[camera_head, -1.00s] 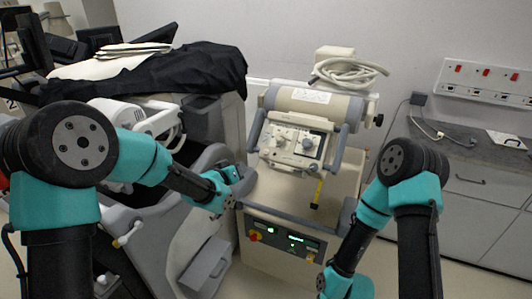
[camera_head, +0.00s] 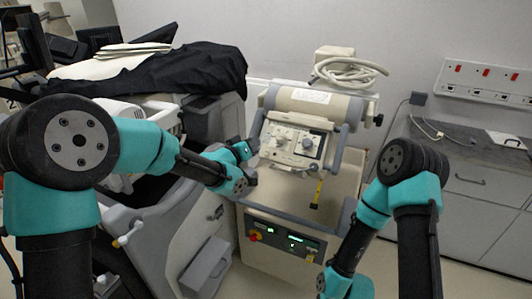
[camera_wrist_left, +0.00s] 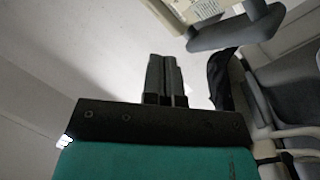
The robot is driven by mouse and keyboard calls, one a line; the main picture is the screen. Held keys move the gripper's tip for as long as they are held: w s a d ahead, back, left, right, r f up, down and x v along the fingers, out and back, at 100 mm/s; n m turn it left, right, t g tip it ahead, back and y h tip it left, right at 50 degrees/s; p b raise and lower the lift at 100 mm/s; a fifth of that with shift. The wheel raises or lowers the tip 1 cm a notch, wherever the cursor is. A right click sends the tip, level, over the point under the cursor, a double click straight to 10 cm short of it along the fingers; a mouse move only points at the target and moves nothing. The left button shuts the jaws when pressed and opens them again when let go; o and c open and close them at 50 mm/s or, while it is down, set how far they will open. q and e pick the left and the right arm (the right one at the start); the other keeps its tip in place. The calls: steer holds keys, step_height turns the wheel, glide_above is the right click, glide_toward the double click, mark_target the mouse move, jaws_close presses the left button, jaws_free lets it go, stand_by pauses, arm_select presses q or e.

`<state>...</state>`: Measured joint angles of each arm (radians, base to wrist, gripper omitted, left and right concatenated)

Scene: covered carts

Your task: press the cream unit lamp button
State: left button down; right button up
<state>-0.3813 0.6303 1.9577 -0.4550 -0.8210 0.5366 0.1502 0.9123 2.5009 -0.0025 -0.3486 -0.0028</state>
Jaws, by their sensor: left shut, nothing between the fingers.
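The cream unit (camera_head: 345,185) stands right of centre in the head view, with a tilted control panel (camera_head: 292,142) of several knobs and dials. A lower front panel (camera_head: 283,238) has green lit displays and a red-and-yellow knob. I cannot tell which control is the lamp button. My left gripper (camera_head: 252,147) is at the left edge of the control panel; whether it touches is unclear. In the left wrist view its two fingers (camera_wrist_left: 165,68) are together and empty, with part of a cream body at the top. My right arm reaches down to the bottom edge, its gripper out of frame.
A grey cart (camera_head: 180,235) draped with black cloth (camera_head: 190,70) stands close on the left. A coiled white hose (camera_head: 348,74) lies on top of the cream unit. A grey cabinet (camera_head: 470,185) and wall sockets (camera_head: 485,80) are at the right.

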arm_select(q)
steer(key=shift+w+d+f, duration=0.45)
steer(key=shift+w+f, duration=0.4)
steer(key=shift+f, duration=0.1)
steer(key=shift+w+d+f, duration=0.5)
steer(key=shift+w+f, duration=0.3)
steer(key=shift+f, duration=0.1)
steer(key=shift+w+d+f, duration=0.45)
steer(key=shift+w+f, duration=0.4)
steer(key=shift+f, duration=0.1)
steer(key=shift+f, duration=0.1)
steer(key=shift+w+d+f, duration=0.2)
steer(key=shift+w+f, duration=0.05)
steer(key=shift+w+d+f, duration=0.1)
steer(key=shift+w+f, duration=0.15)
steer(key=shift+w, duration=0.05)
stand_by(1.2)
steer(key=shift+s, duration=0.1)
steer(key=shift+s+a+r, duration=0.3)
steer(key=shift+s+r, duration=0.15)
steer(key=shift+r, duration=0.1)
steer(key=shift+r, duration=0.1)
steer(key=shift+s+a+r, duration=0.45)
steer(key=shift+s+r, duration=0.35)
steer(key=shift+r, duration=0.05)
steer(key=shift+s+a+r, duration=0.4)
steer(key=shift+s+r, duration=0.35)
steer(key=shift+r, duration=0.05)
steer(key=shift+f, duration=0.1)
